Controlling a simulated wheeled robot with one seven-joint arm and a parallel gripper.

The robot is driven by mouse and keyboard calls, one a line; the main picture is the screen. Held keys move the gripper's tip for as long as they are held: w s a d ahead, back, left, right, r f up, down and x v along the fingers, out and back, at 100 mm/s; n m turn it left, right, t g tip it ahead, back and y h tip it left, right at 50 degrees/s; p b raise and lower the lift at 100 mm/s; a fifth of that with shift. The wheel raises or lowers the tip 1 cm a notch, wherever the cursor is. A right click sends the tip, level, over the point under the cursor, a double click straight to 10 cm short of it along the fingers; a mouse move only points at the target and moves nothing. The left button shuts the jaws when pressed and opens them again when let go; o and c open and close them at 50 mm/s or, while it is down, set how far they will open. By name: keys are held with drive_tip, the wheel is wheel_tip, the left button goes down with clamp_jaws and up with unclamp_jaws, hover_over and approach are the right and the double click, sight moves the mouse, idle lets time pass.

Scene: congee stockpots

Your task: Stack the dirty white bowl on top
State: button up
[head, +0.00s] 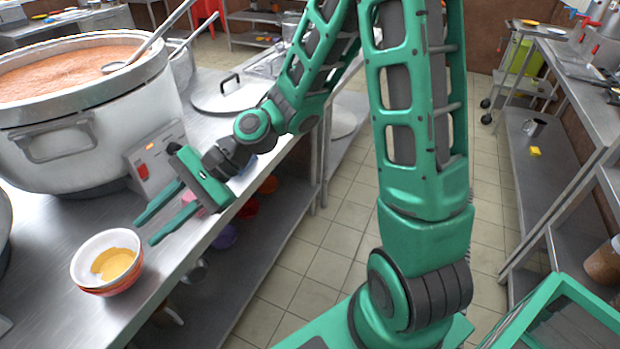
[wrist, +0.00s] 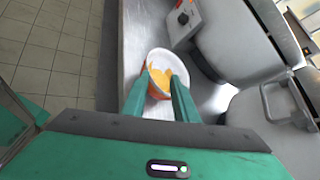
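A white bowl (head: 88,252) with yellow-orange residue inside sits on an orange-red bowl (head: 112,289) at the front left of the steel counter. The white bowl (wrist: 183,70) also shows in the wrist view, upright, with orange showing inside it. My gripper (head: 144,232) is open and empty, its two green fingers spread apart. It is to the right of the bowls in the head view, pointing toward them and apart from them. In the wrist view my gripper (wrist: 160,82) has its fingertips overlapping the near part of the bowl's outline. Much of the lower bowl is hidden.
A large stockpot (head: 65,150) of orange congee with a ladle (head: 150,45) stands behind the bowls. A control box with a red switch (head: 143,172) is beside it. A pot lid (head: 230,93) lies farther back. Colored bowls (head: 247,208) are on the lower shelf. The floor (head: 335,225) is clear.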

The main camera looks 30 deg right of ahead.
drive_tip(key=s+d+f+n+t+h, duration=0.15)
drive_tip(key=d+h, duration=0.25)
drive_tip(key=d, duration=0.7)
drive_tip(key=d+f+n+h, duration=0.2)
drive_tip(key=d+n+h, duration=0.15)
drive_tip(key=d, duration=0.75)
drive_tip(key=s+d+r+h, duration=0.2)
drive_tip(key=s+d+r, duration=0.1)
drive_tip(key=s+d, duration=0.5)
drive_tip(key=s+d+r+g+h, duration=0.1)
drive_tip(key=s+d+r+h, duration=0.1)
drive_tip(key=s+d, duration=0.6)
drive_tip(key=d+r, duration=0.1)
drive_tip(key=d, duration=0.2)
drive_tip(key=shift+s+d+h, duration=0.35)
drive_tip(key=shift+s+d, duration=0.05)
drive_tip(key=shift+g, duration=0.25)
drive_tip(key=shift+w+f, duration=0.1)
drive_tip(key=shift+w+f, duration=0.2)
drive_tip(key=shift+w, duration=0.25)
